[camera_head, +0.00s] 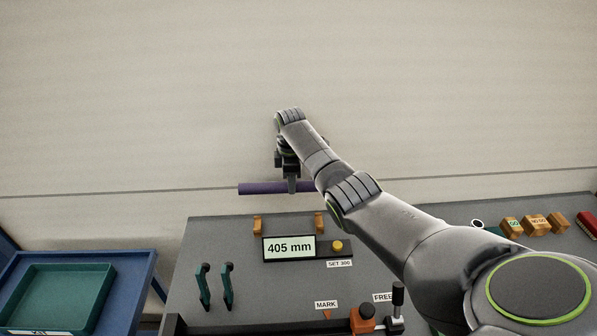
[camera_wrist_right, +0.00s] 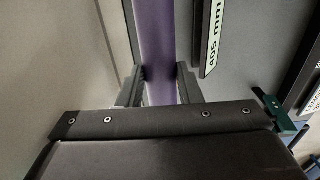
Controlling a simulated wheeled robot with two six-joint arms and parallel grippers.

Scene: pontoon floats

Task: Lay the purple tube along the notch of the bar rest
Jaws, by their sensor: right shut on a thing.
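The purple tube (camera_head: 260,189) is held level, running left to right above the far edge of the grey bench. My right gripper (camera_head: 292,186) is shut on it. In the right wrist view the tube (camera_wrist_right: 157,45) passes between the two fingers (camera_wrist_right: 160,88). Its right part is hidden behind my arm in the head view. Two teal uprights (camera_head: 228,286) stand at the bench's left, and two orange-brown uprights (camera_head: 257,225) stand at its far edge. I cannot tell for certain which pair is the bar rest; the tube is apart from both. My left gripper is out of view.
A display reading 405 mm (camera_head: 289,248) with a yellow button stands on the bench (camera_head: 195,235). An orange clamp-like block (camera_head: 362,319) is at the front. A teal tray (camera_head: 65,297) sits on a blue stand at left. Small blocks (camera_head: 537,224) lie at right.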

